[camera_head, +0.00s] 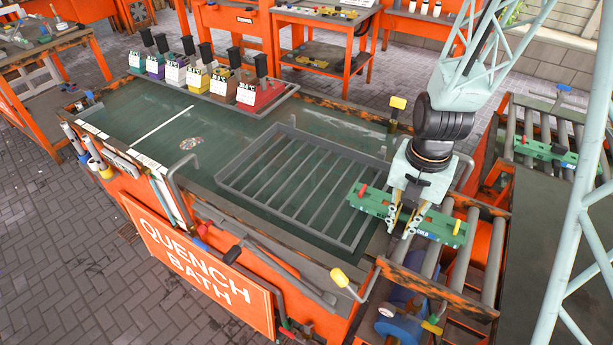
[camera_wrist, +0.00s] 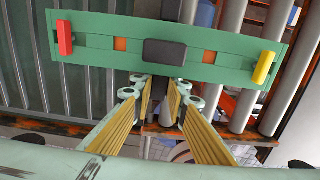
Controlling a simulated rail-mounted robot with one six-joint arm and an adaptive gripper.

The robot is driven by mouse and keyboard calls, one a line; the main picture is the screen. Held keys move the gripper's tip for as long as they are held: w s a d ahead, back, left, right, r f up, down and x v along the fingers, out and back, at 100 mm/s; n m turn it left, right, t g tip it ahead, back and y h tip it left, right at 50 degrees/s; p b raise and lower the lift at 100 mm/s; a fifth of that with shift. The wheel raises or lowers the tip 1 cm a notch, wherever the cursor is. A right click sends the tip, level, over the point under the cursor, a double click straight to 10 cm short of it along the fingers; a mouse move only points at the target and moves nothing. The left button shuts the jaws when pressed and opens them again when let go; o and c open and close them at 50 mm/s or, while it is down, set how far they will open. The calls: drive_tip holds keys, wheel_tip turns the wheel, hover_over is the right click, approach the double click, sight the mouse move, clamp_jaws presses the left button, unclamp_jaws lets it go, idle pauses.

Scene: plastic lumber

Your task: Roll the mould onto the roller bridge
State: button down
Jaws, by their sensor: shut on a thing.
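The mould (camera_head: 371,203) is a long green bar with a red knob at its left end and a yellow knob at its right end. It spans from the right edge of the bath's grey rack to the rollers of the roller bridge (camera_head: 462,262). My gripper (camera_head: 404,225) is at the middle of the mould, shut on it. In the wrist view my gripper (camera_wrist: 158,92) has its yellow-padded fingers at the dark middle block of the mould (camera_wrist: 110,50). The exact contact is partly hidden. Rollers of the bridge (camera_wrist: 233,65) show behind the mould's right part.
The quench bath (camera_head: 170,112) holds a slatted grey rack (camera_head: 262,125) left of the mould. Several coloured blocks with black handles (camera_head: 222,85) stand at its back edge. Another green bar (camera_head: 540,150) lies on the far right rollers.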

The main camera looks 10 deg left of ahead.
sight(465, 261)
drive_tip(key=shift+s+d+f+b, duration=0.15)
drive_tip(key=shift+s+d, duration=0.25)
drive_tip(key=shift+d, duration=0.75)
drive_tip(key=shift+s+d+b, duration=0.2)
drive_tip(key=shift+s+d, duration=0.2)
drive_tip(key=shift+d, duration=0.9)
drive_tip(key=shift+s+d+b, duration=0.15)
drive_tip(key=shift+s+d, duration=0.1)
drive_tip(key=shift+d, duration=0.65)
drive_tip(key=shift+s+d+b, duration=0.15)
drive_tip(key=shift+s+d, duration=0.15)
drive_tip(key=shift+d, duration=0.55)
drive_tip(key=shift+s+d+b, duration=0.15)
drive_tip(key=shift+s+d, duration=0.1)
drive_tip(key=shift+d, duration=0.8)
drive_tip(key=shift+s+d+b, duration=0.1)
drive_tip(key=shift+s+d, duration=0.25)
drive_tip(key=shift+d, duration=0.55)
drive_tip(key=shift+s+d+b, duration=0.15)
drive_tip(key=shift+s+d, duration=0.15)
drive_tip(key=shift+d, duration=0.6)
drive_tip(key=shift+s+d+b, duration=0.1)
drive_tip(key=shift+s+d, duration=0.25)
drive_tip(key=shift+d, duration=0.55)
drive_tip(key=shift+s+d, duration=0.1)
drive_tip(key=shift+d, duration=0.05)
drive_tip(key=shift+s+d, duration=0.1)
drive_tip(key=shift+d, duration=0.2)
drive_tip(key=c, duration=2.5)
unclamp_jaws()
